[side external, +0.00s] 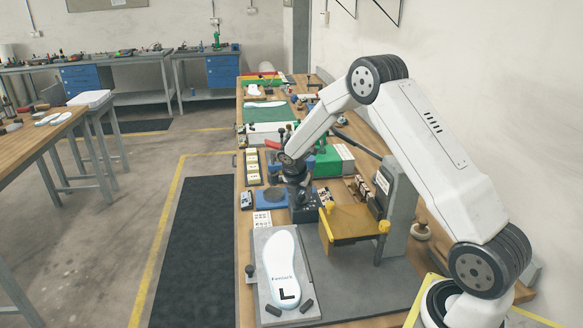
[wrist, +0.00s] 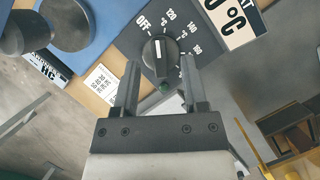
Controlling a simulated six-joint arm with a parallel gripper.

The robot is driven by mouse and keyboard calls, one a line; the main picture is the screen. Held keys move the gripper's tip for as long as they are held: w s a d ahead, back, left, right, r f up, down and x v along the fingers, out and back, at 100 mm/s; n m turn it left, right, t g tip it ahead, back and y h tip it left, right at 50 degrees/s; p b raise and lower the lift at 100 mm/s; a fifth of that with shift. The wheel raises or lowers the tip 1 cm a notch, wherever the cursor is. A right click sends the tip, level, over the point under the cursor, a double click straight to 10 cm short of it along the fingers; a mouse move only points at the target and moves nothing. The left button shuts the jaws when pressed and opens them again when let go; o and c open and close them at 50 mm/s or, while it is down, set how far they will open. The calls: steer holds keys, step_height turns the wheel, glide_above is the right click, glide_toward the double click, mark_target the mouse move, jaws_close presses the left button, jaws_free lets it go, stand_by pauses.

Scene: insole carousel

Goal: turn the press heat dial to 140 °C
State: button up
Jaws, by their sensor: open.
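The heat dial (wrist: 160,52) is a round black knob with a white pointer line on a dark panel (wrist: 128,45). Its scale reads OFF, 120, 140 (wrist: 188,32) and 160. The pointer line faces roughly up in the wrist view, seemingly between OFF and 120. My gripper (wrist: 160,76) is open, with one finger on each side of the knob's lower part; I cannot tell whether they touch it. In the side view my gripper (side external: 298,192) points down over the dark control box (side external: 305,213), and the dial is hidden there.
The press with its yellow plate (side external: 350,222) stands right of the control box. An insole marked L (side external: 284,265) lies on a grey plate in front. A blue base (wrist: 75,28) with a round dark part is left of the dial.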

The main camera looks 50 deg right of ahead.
steer(key=shift+d+f, duration=0.2)
steer(key=shift+f, duration=0.2)
jaws_close()
steer(key=shift+w+m, duration=0.1)
steer(key=shift+m, duration=0.3)
steer(key=m+g, duration=0.2)
steer(key=m, duration=0.3)
steer(key=shift+w, duration=0.2)
steer(key=m+g, duration=0.1)
steer(key=m, duration=0.1)
steer(key=m+y, duration=0.1)
steer(key=m, duration=0.2)
steer(key=shift+w+g, duration=0.1)
steer(key=shift+g, duration=0.3)
